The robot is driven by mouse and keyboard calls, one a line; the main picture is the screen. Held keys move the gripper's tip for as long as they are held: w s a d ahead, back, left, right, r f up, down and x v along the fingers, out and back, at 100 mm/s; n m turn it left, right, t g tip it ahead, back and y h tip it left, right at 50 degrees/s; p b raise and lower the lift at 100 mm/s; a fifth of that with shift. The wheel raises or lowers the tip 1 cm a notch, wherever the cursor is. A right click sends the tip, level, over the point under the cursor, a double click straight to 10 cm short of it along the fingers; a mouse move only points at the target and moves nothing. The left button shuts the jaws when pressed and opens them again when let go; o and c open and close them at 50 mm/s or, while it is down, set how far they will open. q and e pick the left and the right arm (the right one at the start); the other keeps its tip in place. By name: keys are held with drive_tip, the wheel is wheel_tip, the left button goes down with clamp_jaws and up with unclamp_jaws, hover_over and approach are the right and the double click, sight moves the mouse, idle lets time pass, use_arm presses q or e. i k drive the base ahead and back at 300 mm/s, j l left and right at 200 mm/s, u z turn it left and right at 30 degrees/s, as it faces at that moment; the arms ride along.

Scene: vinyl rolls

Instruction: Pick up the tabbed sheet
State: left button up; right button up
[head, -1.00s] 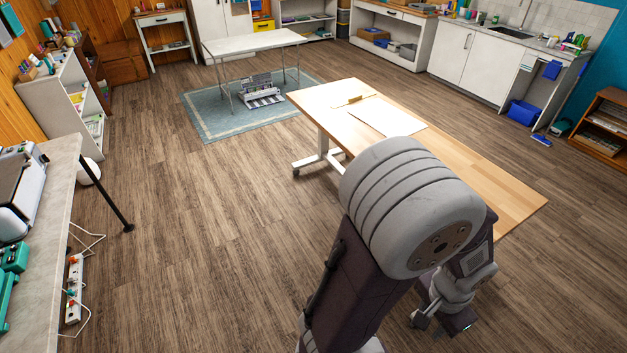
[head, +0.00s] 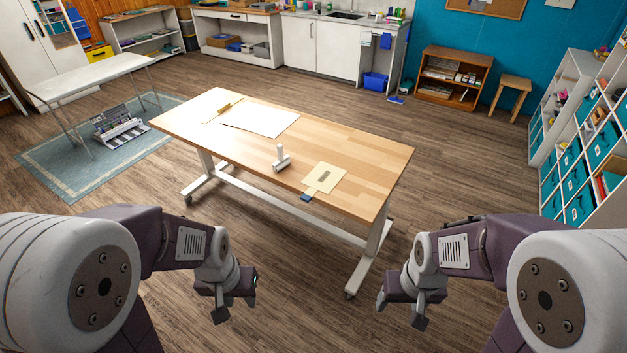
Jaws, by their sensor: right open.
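A small cream sheet (head: 328,178) lies flat near the front right edge of the wooden table, with a grey strip on it. A blue tab (head: 307,196) shows at its front corner, by the table edge. A larger white sheet (head: 262,120) lies further left on the table. My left gripper (head: 234,304) is open and empty, low in front of the table. My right gripper (head: 400,310) is open and empty, to the right of it. Both are well apart from the sheets.
A white roller-like tool (head: 281,158) stands between the two sheets. A wooden piece (head: 223,108) lies at the table's left end. The wooden table (head: 370,155) has bare top at right. White shelves (head: 590,140) stand at far right.

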sight(323, 178)
drive_tip(key=i+z, duration=0.1)
drive_tip(key=i, duration=0.4)
drive_tip(key=i+j+z, duration=0.1)
drive_tip(key=i, duration=0.4)
drive_tip(key=i+j+z, duration=0.15)
drive_tip(key=i, duration=0.35)
